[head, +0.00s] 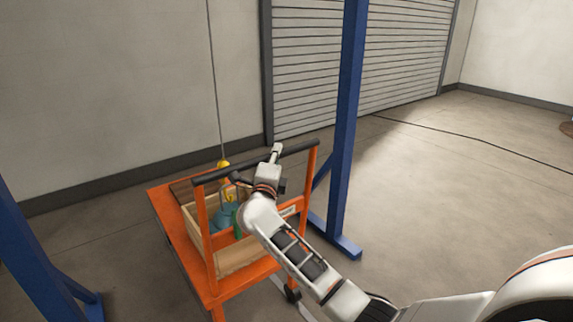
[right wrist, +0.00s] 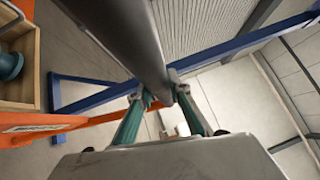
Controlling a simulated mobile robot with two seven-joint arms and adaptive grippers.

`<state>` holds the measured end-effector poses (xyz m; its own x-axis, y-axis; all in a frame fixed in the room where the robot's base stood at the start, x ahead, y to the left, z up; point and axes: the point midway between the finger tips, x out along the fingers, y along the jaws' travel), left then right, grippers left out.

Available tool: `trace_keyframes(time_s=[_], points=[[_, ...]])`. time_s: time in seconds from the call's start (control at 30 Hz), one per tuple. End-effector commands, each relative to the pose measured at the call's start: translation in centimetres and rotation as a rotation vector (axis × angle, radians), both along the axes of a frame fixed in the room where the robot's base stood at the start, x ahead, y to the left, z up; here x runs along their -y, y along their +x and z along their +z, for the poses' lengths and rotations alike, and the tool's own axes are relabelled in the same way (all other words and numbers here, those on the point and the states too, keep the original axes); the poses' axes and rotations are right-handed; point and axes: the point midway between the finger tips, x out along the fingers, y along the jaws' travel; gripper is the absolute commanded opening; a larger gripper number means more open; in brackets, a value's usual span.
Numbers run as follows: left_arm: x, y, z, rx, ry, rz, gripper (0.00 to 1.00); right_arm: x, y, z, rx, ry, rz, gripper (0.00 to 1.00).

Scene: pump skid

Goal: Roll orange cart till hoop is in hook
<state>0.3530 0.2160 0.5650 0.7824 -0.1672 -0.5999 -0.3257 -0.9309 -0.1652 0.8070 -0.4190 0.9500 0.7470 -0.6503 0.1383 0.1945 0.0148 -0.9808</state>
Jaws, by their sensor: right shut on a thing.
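The orange cart (head: 210,257) stands between blue posts and has a dark handle bar (head: 212,175) across its near side. My right gripper (head: 274,160) is shut on this bar, right of its middle. In the right wrist view, the fingers (right wrist: 160,98) close around the dark bar (right wrist: 137,45). A yellow hook (head: 224,164) hangs on a thin cable over the cart. Yellow parts show just below it, above a blue-teal pump (head: 225,215) in a wooden crate (head: 238,257). I cannot tell whether the hoop is in the hook. My left gripper is out of view.
A blue post (head: 349,110) with a floor foot stands close to the cart's right, and another blue post (head: 28,240) is at the left. A grey roller shutter (head: 400,50) is behind. A dark cable (head: 470,146) lies on the floor. Open floor is at right.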

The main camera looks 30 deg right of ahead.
Motion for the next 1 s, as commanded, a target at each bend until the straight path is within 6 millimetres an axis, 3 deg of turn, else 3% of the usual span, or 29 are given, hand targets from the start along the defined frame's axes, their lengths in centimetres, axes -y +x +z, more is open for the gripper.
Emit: trace_keyframes(time_s=[0.13,0.47,0.5,0.57,1.0], points=[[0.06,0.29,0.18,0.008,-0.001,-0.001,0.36,-0.19,1.39,-0.27,-0.003,0.0,0.0,0.0],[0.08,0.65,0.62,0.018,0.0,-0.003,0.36,-0.22,1.59,-0.2,-0.003,0.001,0.0,0.0],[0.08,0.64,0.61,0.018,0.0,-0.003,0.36,-0.22,1.59,-0.2,-0.002,0.002,0.0,0.23],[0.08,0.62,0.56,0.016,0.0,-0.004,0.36,-0.22,1.59,-0.19,-0.002,0.002,0.0,0.36],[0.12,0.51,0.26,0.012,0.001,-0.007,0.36,-0.75,1.1,-0.25,-0.001,0.003,0.003,0.36]])
